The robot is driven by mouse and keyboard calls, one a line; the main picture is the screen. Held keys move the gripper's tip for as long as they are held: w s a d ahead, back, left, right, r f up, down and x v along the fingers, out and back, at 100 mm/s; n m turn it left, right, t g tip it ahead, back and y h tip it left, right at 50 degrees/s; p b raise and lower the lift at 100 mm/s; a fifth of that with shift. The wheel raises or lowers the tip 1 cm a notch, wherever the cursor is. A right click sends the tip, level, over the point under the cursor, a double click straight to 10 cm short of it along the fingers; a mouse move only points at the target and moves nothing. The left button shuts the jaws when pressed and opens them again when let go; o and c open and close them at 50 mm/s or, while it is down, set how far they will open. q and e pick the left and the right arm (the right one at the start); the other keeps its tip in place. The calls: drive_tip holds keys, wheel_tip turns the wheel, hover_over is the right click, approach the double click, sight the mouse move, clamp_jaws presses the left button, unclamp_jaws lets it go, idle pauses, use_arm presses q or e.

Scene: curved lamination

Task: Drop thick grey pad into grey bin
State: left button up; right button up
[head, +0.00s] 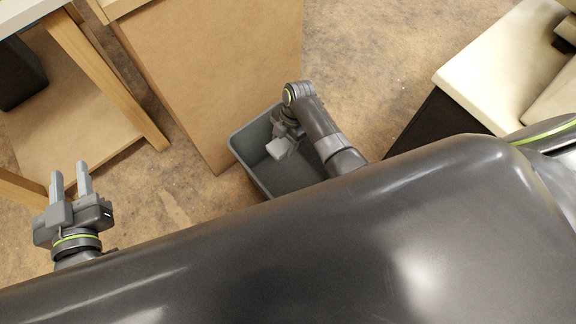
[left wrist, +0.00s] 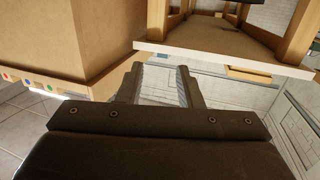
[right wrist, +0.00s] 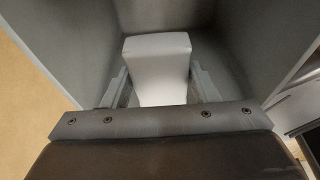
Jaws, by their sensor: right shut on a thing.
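The thick pad (right wrist: 158,62) looks light grey in the right wrist view and sits between the fingers of my right gripper (right wrist: 160,92), which is shut on it. In the head view the pad (head: 277,149) shows as a small pale block over the grey bin (head: 236,151). The bin's grey walls (right wrist: 235,40) surround the pad in the right wrist view. My right gripper (head: 284,138) points down into the bin's opening, partly hidden by its own arm. My left gripper (head: 70,180) is open and empty, well left of the bin; it also shows in the left wrist view (left wrist: 162,78).
A brown cabinet or box (head: 215,70) stands right behind the bin. A wooden-legged table (head: 105,75) is at the upper left. A cream-topped dark unit (head: 490,75) is at the right. Brown floor (head: 375,60) is free between the bin and that unit.

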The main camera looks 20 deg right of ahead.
drive_tip(key=o, duration=0.9)
drive_tip(key=shift+o, duration=0.2)
